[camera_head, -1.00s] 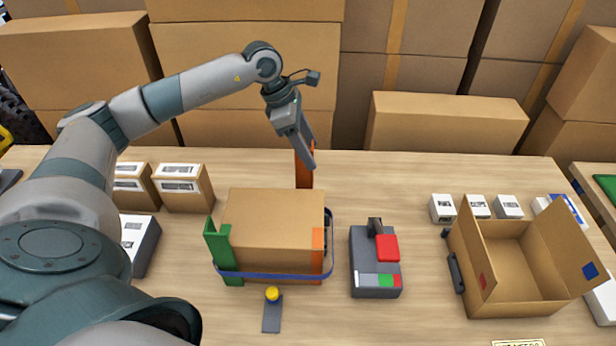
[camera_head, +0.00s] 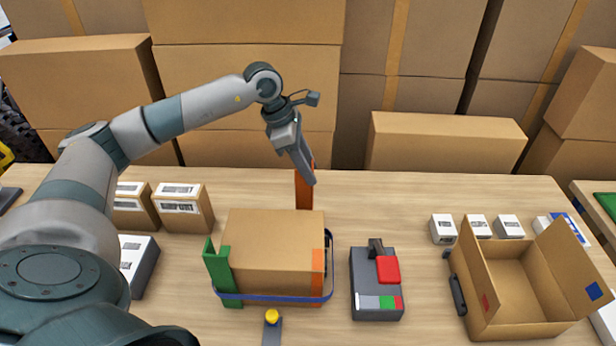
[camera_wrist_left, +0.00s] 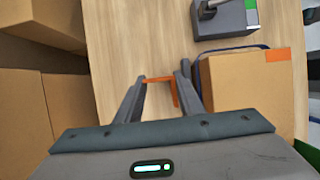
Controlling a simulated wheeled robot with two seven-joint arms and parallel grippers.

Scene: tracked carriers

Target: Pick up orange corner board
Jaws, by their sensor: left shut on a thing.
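The orange corner board (camera_head: 304,190) stands upright behind the brown carton (camera_head: 275,240) in the head view. My left gripper (camera_head: 309,178) comes down on its upper part and is shut on it. In the left wrist view the orange corner board (camera_wrist_left: 160,82) lies between the fingers of my left gripper (camera_wrist_left: 157,84), beside the carton (camera_wrist_left: 238,82). The carton has a green corner board (camera_head: 221,270) at its front left, another orange piece (camera_head: 318,272) at its front right, and a blue strap (camera_head: 270,298) around it low down. My right gripper is not in view.
A grey device with a red block (camera_head: 377,285) stands right of the carton. An open box (camera_head: 515,290) stands at the right, with small white boxes (camera_head: 443,229) behind it. A yellow-topped post (camera_head: 272,317) is in front. Labelled cartons (camera_head: 183,207) stand at the left.

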